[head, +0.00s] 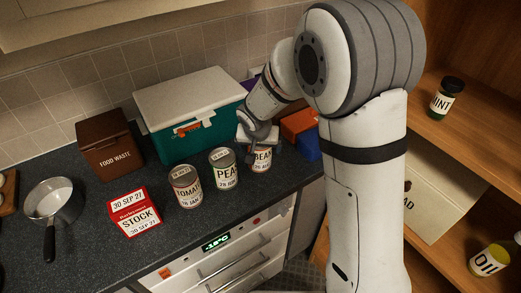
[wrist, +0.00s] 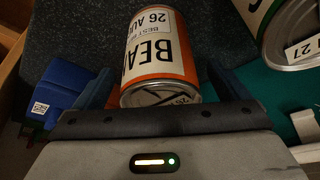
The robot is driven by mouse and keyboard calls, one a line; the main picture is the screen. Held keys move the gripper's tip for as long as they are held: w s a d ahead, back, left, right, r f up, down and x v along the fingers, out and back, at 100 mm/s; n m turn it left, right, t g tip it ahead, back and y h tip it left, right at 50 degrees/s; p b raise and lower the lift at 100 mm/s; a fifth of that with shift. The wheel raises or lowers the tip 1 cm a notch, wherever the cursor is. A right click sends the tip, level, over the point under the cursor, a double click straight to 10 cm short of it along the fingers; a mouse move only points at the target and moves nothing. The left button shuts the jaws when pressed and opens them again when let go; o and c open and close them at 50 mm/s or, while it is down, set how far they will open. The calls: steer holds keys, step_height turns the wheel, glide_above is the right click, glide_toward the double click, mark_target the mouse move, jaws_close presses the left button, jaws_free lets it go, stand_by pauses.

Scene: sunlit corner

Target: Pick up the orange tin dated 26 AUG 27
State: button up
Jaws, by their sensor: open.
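The orange tin (head: 261,161) stands on the dark counter at the right end of the row of tins in the head view. Its white label begins with BEA. In the wrist view the orange tin (wrist: 160,55) shows upside-down with "26 AUG" on its label; the year is out of sight. My gripper (wrist: 160,88) is open, with one finger on each side of the tin's near end. I cannot tell whether either finger touches it. In the head view my gripper (head: 258,135) is at the tin's upper part and partly hides it.
A peas tin (head: 223,170) stands close to the left, then a tomato tin (head: 186,188) and a red stock box (head: 135,214). A teal box with a white lid (head: 195,125) is behind. A blue box (head: 308,147) is close on the right. The counter's front edge is near.

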steer(key=shift+x, duration=0.8)
steer(key=c, duration=1.4)
